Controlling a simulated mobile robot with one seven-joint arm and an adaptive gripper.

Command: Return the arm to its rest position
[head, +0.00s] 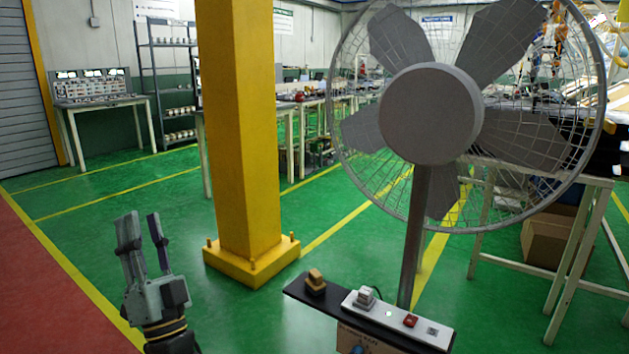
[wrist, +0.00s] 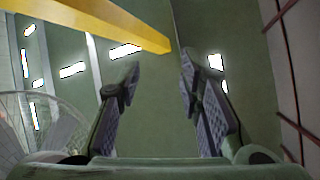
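My gripper (head: 143,229) stands at the lower left of the head view, fingers pointing up and spread apart, with nothing between them. In the wrist view the two fingers of my gripper (wrist: 158,82) also show parted and empty. Behind them in that view are the ceiling and its bright lights. My gripper is to the left of the yellow pillar (head: 238,130) and apart from it. Most of my arm is out of the head view.
A large grey fan (head: 430,115) stands at the right. Workbenches line the back. Green floor is clear around my gripper.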

